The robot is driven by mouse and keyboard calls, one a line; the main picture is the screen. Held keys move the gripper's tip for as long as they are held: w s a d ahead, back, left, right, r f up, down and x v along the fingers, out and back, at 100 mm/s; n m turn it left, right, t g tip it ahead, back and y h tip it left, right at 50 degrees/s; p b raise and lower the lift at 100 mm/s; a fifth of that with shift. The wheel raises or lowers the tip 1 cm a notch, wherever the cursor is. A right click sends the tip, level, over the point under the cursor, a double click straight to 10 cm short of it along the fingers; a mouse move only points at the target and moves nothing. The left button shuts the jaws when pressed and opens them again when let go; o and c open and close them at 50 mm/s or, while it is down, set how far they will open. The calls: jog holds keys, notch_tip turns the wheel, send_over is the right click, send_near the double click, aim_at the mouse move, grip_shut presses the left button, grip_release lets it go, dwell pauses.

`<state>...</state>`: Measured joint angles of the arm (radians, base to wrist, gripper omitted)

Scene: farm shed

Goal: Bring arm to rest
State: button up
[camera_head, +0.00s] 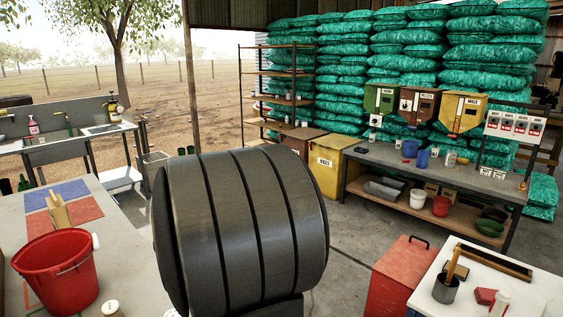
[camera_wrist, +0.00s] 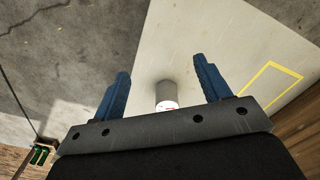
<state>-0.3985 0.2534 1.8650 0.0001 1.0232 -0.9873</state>
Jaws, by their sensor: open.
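My gripper (camera_wrist: 162,85) shows in the wrist view with its two blue fingers spread apart. No thing is held between them. A small cylinder (camera_wrist: 165,92) with a white and red end shows beyond the gap between the fingers, on a pale tabletop (camera_wrist: 185,45); how far it is from the fingers is hard to tell. In the head view a large dark ribbed part of my arm fills the middle and hides what is behind it. The gripper itself does not show in the head view.
A red bucket (camera_head: 58,272) stands on the left table (camera_head: 125,235), near blue and red mats. A white table (camera_head: 535,285) with a dark cup (camera_head: 445,290) is at right, beside a red bin (camera_head: 396,275). A workbench (camera_head: 400,160) with dispensers stands behind. Concrete floor (camera_head: 345,250) lies between.

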jog(key=s+d, duration=0.3)
jog(key=s, duration=0.6)
jog(key=a+f, duration=0.2)
jog(key=a, duration=0.1)
jog(key=s+a+f, duration=0.1)
jog(key=a+f, duration=0.2)
jog(key=a, duration=0.2)
jog(key=shift+s+a+f, duration=0.3)
jog(key=shift+s+f, duration=0.05)
jog(key=shift+f, duration=0.05)
jog(key=shift+a+f, duration=0.25)
jog(key=shift+a, duration=0.2)
